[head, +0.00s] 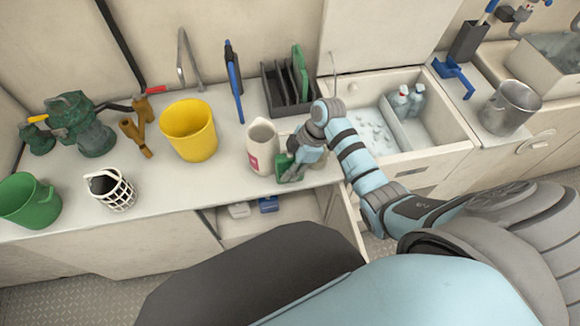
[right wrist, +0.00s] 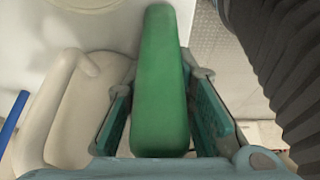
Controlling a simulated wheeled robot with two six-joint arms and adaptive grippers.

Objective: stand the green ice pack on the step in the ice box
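The green ice pack (head: 286,171) is at the front edge of the counter, just right of a cream jug. In the right wrist view the pack (right wrist: 160,85) runs lengthwise between the two finger pads of my right gripper (right wrist: 162,115). The pads lie close along both sides of it and appear shut on it. In the head view my right gripper (head: 298,158) partly covers the pack; I cannot tell whether it touches the counter. The ice box (head: 456,128) is an open sunken bin on the right, with ice and a raised step (head: 412,133) holding bottles. My left gripper is out of view.
The cream jug (head: 262,147) stands close beside my right gripper. Behind are a dark rack (head: 275,97) with a green board and a yellow bucket (head: 189,131). A metal pot (head: 510,108) stands right of the ice box. An open compartment lies below the counter.

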